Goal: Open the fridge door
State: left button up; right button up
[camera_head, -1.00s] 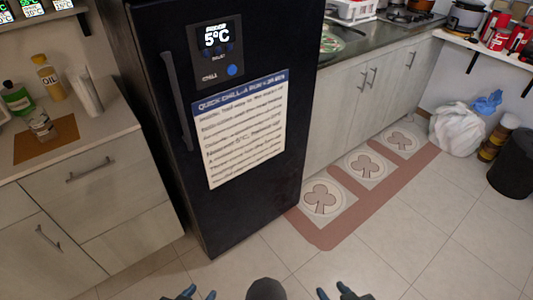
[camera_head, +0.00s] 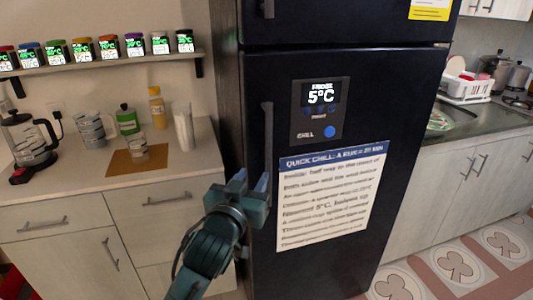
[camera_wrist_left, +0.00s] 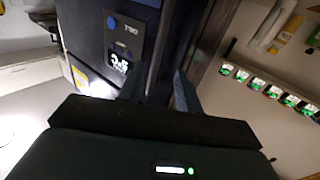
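The black fridge (camera_head: 400,105) stands in the middle of the head view with its door shut. The door's dark vertical handle (camera_head: 267,130) is on the left side of the door, beside the 5°C display (camera_head: 320,97). My right gripper is not in view.
A counter (camera_head: 80,185) with drawers is left of the fridge, holding a kettle (camera_head: 30,140), bottles and cups. A shelf (camera_head: 110,62) with several spice dispensers is above it. A paper sign (camera_head: 330,195) is on the door. The kitchen counter with cabinets (camera_head: 440,180) is at right.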

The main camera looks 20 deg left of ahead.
aim_at(268, 153)
pick_arm(q)
jog(key=w+p, duration=0.1)
jog(key=w, duration=1.1)
jog(key=shift+w, duration=0.35)
grip_shut()
